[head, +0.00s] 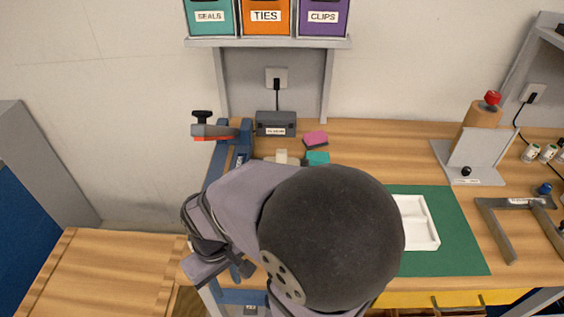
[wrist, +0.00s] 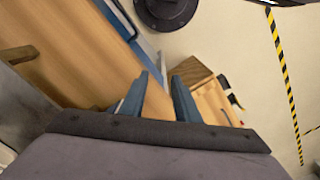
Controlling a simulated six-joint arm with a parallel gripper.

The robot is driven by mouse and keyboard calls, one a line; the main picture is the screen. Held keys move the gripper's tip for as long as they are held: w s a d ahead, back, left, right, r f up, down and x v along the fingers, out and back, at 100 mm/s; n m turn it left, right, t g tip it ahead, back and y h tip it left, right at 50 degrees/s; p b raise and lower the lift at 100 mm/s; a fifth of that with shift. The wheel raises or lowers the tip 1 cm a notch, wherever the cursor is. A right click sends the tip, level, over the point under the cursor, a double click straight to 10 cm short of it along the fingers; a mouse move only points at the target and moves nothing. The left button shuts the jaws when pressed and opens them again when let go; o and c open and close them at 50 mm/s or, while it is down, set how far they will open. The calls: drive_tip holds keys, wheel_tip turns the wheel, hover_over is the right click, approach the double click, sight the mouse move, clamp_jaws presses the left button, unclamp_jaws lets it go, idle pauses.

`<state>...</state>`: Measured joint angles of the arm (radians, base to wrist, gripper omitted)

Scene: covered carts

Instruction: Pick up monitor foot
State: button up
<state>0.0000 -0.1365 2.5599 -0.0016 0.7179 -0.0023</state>
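My gripper (wrist: 161,78) shows in the wrist view as two blue fingers standing apart, with nothing clearly held between them. Wooden surfaces and pale floor show past the fingers. In the head view my own arm covers the middle of the bench, and the fingertips cannot be made out. I cannot tell for sure which thing is the monitor foot. A grey angled bracket-like piece (head: 495,230) with a label lies at the right of the bench. A grey plate with an upright panel (head: 478,153) stands behind it. My gripper is away from both.
A green mat (head: 460,248) bears a white tray (head: 432,222). A blue clamp-like tool (head: 243,140), a dark grey box (head: 276,121) and pink (head: 315,138) and teal (head: 317,158) blocks are at the left back. Labelled bins (head: 266,17) sit on a shelf above. A wooden-topped surface (head: 100,275) is at lower left.

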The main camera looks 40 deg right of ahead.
idle(0.3)
drive_tip(key=o, duration=0.5)
drive_tip(key=shift+c, duration=0.2)
